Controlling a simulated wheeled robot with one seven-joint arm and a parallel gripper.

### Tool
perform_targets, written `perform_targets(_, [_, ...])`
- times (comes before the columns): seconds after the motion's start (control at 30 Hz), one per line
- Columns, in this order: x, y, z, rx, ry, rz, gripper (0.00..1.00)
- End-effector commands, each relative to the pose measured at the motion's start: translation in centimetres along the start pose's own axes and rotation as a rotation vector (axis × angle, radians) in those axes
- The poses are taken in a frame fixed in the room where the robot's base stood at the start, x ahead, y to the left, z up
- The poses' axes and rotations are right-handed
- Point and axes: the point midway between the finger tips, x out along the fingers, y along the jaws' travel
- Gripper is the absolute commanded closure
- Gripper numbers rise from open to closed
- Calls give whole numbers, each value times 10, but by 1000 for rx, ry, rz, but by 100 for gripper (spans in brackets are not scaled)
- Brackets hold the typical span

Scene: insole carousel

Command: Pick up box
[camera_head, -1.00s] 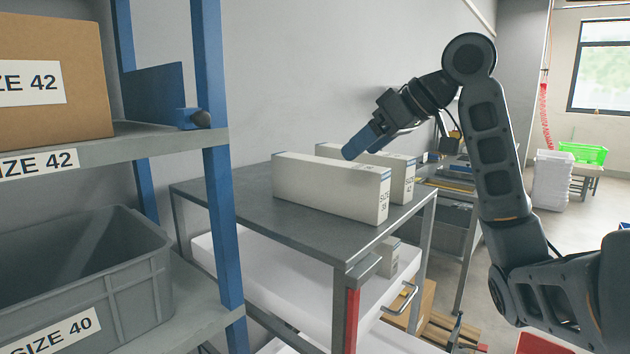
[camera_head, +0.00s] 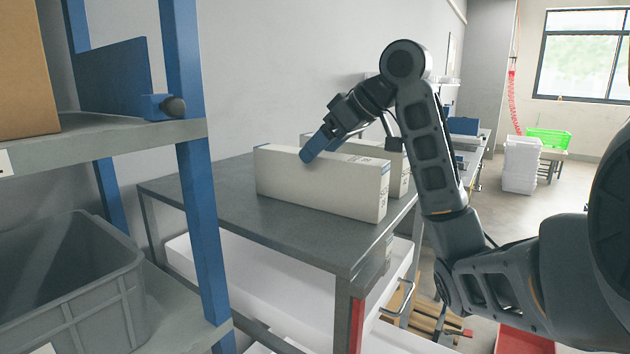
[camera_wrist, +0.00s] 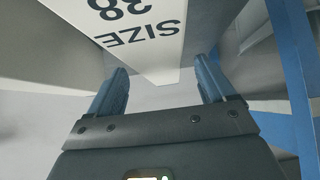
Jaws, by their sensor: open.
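A long white box (camera_head: 318,186) stands on the grey top of a table (camera_head: 250,218) in the head view. A second white box (camera_head: 398,170) stands behind it, partly hidden. My gripper (camera_head: 311,156) has its blue fingers at the top edge of the front box, near its middle. In the wrist view, a white box end (camera_wrist: 130,38) with upside-down "SIZE 38" print reaches between the open fingers of my gripper (camera_wrist: 160,90). The fingers stand on either side of it with gaps, and nothing is gripped.
A blue-post shelf (camera_head: 195,210) stands at the left, with a grey bin (camera_head: 75,285) and a cardboard box (camera_head: 25,80). The table's left part is bare. White crates (camera_head: 521,165) and a green crate (camera_head: 547,139) stand far right.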

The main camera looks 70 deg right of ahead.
Motion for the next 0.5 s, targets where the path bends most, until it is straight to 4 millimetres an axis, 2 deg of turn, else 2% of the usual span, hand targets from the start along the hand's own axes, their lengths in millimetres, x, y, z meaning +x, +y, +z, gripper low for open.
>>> perform_targets(0.13, [12,1,0,1,-1,3,17])
perform_targets(0.37, [14,1,0,1,0,3,17])
perform_targets(0.5, [14,1,0,1,0,3,29])
